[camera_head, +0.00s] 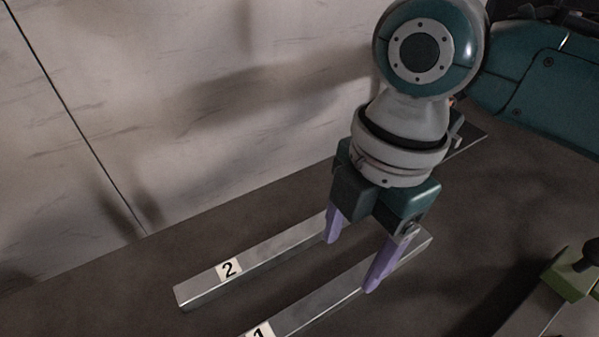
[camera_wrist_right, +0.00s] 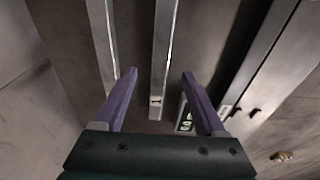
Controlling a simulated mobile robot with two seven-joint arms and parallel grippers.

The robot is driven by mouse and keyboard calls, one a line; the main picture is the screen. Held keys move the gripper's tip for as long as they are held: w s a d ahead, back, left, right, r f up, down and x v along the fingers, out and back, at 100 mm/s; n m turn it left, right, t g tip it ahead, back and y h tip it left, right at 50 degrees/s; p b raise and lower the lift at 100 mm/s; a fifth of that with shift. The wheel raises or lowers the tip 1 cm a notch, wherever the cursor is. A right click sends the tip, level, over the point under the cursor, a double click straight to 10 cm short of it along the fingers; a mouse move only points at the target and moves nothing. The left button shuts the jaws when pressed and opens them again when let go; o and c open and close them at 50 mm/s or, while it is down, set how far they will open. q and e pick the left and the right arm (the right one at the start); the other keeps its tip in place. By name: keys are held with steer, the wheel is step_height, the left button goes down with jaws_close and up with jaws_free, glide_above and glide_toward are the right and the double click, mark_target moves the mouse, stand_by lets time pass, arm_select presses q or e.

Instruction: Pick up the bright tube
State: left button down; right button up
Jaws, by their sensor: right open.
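I cannot make out a bright tube in either view. My right gripper (camera_head: 350,265) is open, with two purple fingers pointing down over the metal bars in the head view. In the right wrist view the right gripper (camera_wrist_right: 159,73) has its fingers apart, and no object is held between them. A metal bar lies below the gap between the fingers. My left gripper is not in view.
A metal bar labelled 2 (camera_head: 205,287) and a bar labelled 1 (camera_head: 300,305) lie parallel on the dark surface (camera_head: 500,200). A pale wall (camera_head: 150,100) stands behind. A green block with a black knob (camera_head: 575,283) is at the right edge. A lit display (camera_wrist_right: 184,118) shows beside the right finger.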

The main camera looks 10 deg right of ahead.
mark_target(335, 291)
steer(key=f, duration=0.3)
steer(key=shift+s+a+f, duration=0.2)
steer(key=shift+a+f, duration=0.05)
steer(key=f, duration=0.1)
steer(key=f+b, duration=0.1)
steer(key=f, duration=0.3)
steer(key=shift+s+a+f+b, duration=0.1)
steer(key=shift+a+b, duration=0.2)
steer(key=shift+a, duration=0.05)
steer(key=c, duration=0.8)
jaws_close()
